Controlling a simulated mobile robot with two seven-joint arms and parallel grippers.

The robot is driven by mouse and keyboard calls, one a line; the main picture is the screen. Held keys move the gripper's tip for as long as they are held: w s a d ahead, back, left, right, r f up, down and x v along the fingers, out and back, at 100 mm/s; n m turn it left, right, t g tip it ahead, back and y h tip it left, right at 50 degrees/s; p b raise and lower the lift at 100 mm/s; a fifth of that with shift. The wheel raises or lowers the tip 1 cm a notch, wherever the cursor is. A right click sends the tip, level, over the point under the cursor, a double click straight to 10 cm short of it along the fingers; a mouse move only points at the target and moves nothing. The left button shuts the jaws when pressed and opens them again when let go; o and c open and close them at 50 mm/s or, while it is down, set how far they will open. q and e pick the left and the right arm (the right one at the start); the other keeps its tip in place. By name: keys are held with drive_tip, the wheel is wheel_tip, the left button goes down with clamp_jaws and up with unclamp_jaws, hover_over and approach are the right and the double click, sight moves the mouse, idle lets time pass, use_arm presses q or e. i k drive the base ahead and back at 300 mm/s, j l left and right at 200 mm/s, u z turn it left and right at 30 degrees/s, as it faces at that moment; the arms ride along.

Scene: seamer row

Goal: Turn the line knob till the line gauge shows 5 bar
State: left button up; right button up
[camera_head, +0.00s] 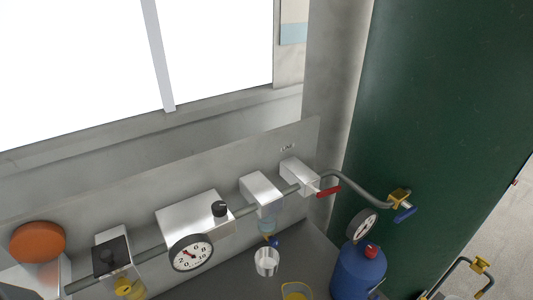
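A white-faced, black-rimmed gauge (190,253) sits on the front of a silver block (190,213) on the grey wall panel. Its needle seems to point to the upper left; its exact reading is too small to tell. A small black knob (219,208) stands on top of the block's right end, just above and right of the gauge. I take these to be the line gauge and line knob. Neither of my grippers is in view, and nothing touches the knob.
A grey pipe (150,256) runs along the panel to a red-lever valve (328,191) and a blue-lever valve (404,214). A blue bottle (358,271) with another gauge (362,225), a metal cup (266,262) and an orange disc (38,242) are nearby.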

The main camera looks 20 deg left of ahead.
sight(219, 208)
drive_tip(key=i+l+u, duration=0.4)
drive_tip(key=l, duration=0.2)
drive_tip(key=i+l+u, duration=0.2)
drive_tip(key=l, duration=0.15)
